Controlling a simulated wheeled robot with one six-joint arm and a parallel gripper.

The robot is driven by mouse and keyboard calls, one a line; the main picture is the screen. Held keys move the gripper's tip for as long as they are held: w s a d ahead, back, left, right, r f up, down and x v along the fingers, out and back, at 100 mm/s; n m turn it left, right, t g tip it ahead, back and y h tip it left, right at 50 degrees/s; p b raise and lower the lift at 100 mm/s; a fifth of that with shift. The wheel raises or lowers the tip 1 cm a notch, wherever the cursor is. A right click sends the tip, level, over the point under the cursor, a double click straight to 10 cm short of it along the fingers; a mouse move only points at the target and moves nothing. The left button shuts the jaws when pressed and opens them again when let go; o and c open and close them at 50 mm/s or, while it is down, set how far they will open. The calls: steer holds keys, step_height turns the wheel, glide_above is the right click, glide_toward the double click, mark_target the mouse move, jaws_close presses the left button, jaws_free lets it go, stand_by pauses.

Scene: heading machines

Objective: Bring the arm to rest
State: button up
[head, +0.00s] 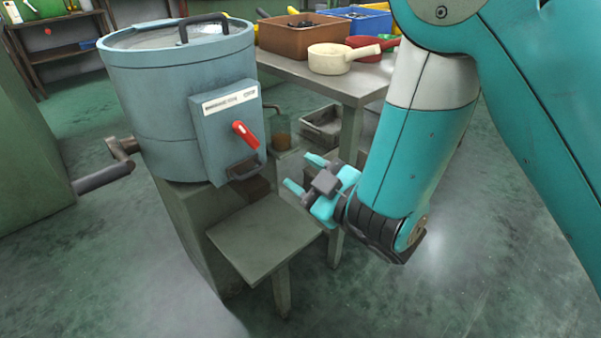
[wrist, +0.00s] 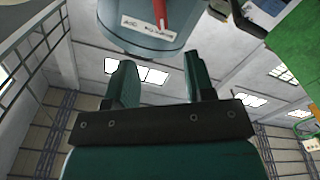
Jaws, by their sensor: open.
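My gripper (head: 303,174) is open and empty in the head view, at the end of my teal arm. It hangs in the air to the right of a blue-grey drum (head: 150,110) with a red-handled lever (head: 246,134) on its front box. In the wrist view the two fingers of my gripper (wrist: 158,80) stand apart with nothing between them. The underside of the drum (wrist: 125,38) and its red handle (wrist: 161,12) show at the top of that view.
A small grey shelf (head: 262,237) juts out below the drum. A grey crate (head: 322,124) sits lower down. The floor at front right is clear.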

steer(key=shift+w+d, duration=0.1)
steer(key=d+r+m+g+h, duration=0.3)
steer(key=d+m+g+h, duration=0.1)
steer(key=d+m+h, duration=0.35)
steer(key=s+d+r+g, duration=0.25)
steer(key=s+g, duration=0.25)
steer(key=s, duration=0.5)
steer(key=s+d+r+g, duration=0.2)
steer(key=s+r+g, duration=0.2)
steer(key=s, duration=0.6)
step_height(320, 180, up, 29)
steer(key=p, duration=2.9)
steer(key=shift+s+a+r+g+p, duration=0.15)
steer(key=shift+s+g+p, duration=0.1)
steer(key=shift+g+p, duration=0.1)
